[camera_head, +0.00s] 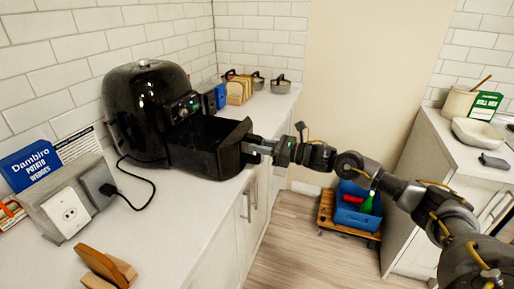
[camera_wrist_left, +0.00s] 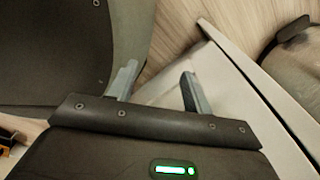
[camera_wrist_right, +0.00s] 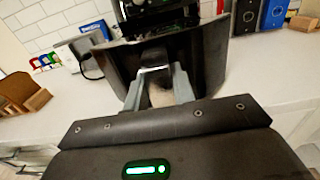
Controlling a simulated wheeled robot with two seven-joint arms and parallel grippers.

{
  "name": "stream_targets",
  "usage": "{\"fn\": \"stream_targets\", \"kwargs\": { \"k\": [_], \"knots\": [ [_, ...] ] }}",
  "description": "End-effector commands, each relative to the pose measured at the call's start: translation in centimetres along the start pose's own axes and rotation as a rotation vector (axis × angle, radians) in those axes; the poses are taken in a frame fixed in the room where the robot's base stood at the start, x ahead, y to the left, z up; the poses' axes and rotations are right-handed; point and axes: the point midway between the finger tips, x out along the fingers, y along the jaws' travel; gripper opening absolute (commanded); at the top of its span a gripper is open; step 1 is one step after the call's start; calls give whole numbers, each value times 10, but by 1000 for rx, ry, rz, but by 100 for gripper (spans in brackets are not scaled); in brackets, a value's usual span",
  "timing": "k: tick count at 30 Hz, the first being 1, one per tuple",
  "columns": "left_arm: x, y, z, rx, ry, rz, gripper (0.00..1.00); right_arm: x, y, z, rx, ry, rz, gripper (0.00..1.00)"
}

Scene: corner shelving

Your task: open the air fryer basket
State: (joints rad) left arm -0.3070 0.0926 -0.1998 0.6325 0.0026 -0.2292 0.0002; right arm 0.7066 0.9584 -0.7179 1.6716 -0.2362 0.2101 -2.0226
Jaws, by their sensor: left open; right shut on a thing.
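The black air fryer (camera_head: 148,105) stands on the left counter in the head view. Its basket (camera_head: 205,145) is pulled out toward the counter's front edge, and its dark inside shows from above. My right gripper (camera_head: 262,148) is at the basket's front and shut on the handle. In the right wrist view, the fingers of my right gripper (camera_wrist_right: 158,88) close on the handle (camera_wrist_right: 155,60) in front of the basket front (camera_wrist_right: 205,65). My left gripper (camera_wrist_left: 155,85) shows only in its wrist view, open and empty, over the floor and a pale edge.
An outlet box (camera_head: 70,210) with a plugged-in black cord and a wooden holder (camera_head: 108,266) stand on the near left counter. Bread (camera_head: 238,90) and pots (camera_head: 280,86) are at the far end.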

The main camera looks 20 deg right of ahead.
Motion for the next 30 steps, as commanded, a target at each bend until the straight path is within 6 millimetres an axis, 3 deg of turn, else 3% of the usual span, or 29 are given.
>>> {"fn": "stream_targets", "kwargs": {
  "k": [3, 10, 11, 15, 24, 30],
  "knots": [
    [0, -8, 6, 4, -8, -10, 50, -1, 0, -1, 1, 3, 2, 0],
    [0, -8, 1, 3, -1, -10, 50, -1, 0, -1, 1, 3, 1, 0],
    [0, -8, -1, 3, 1, -9, 50, -1, 0, -1, 1, 3, 1, 29],
    [0, -5, -8, 1, 11, -6, 50, -1, 0, 0, 1, 2, 1, 47],
    [2, -1, -9, -1, 12, -1, 50, -2, 0, -1, 0, 1, 1, 47],
    [16, -2, -7, -1, 10, -4, 50, -12, -5, -4, -1, 2, 10, 47]
  ]
}}
